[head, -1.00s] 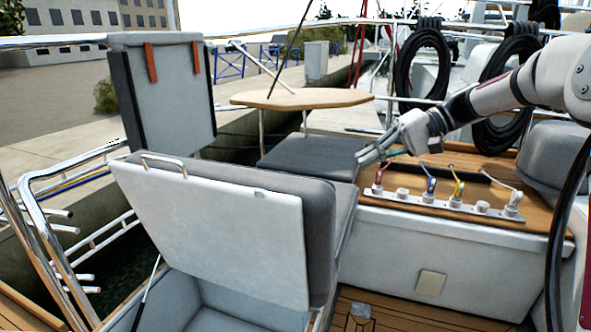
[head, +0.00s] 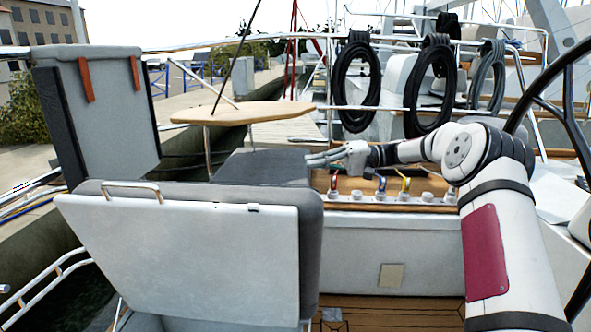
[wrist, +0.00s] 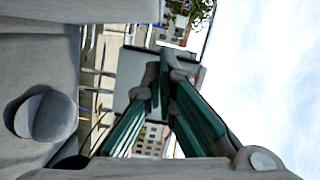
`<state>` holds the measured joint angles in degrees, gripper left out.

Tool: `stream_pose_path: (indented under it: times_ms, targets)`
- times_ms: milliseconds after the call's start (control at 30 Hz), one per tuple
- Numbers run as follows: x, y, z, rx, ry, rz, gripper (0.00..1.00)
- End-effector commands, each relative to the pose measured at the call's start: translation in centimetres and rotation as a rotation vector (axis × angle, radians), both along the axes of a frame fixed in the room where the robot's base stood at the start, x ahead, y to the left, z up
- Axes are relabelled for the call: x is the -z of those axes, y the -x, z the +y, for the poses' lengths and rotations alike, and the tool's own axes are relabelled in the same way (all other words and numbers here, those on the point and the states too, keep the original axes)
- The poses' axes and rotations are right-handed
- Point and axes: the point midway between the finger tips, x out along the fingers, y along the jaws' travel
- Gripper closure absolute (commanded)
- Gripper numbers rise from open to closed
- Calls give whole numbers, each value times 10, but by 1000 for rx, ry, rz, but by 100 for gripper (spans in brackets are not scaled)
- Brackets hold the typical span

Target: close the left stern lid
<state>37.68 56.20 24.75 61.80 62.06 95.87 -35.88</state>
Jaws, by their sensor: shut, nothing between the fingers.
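The left stern lid (head: 185,250) stands raised at the lower left of the head view, its white underside facing me. A metal handle (head: 131,186) is at its top edge and a grey cushion (head: 311,235) is on its far side. The locker opening below is mostly cut off by the frame. My gripper (head: 308,160) is beyond the lid and to the right of its top edge in the picture, pointing left, apart from the lid. In the wrist view my gripper's fingers (wrist: 166,72) come together with nothing between them.
A grey backrest with orange straps (head: 112,105) stands behind the lid. A steering wheel (head: 572,110) is at the right edge.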

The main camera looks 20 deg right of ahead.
Motion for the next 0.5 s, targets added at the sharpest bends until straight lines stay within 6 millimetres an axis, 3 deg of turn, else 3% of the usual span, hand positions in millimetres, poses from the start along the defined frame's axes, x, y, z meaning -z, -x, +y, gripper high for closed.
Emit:
stream_pose_path:
  times_ms: [433,500]
  targets:
    - [4,-8,87,-5,2,1,100]
    - [5,-2,90,0,4,3,100]
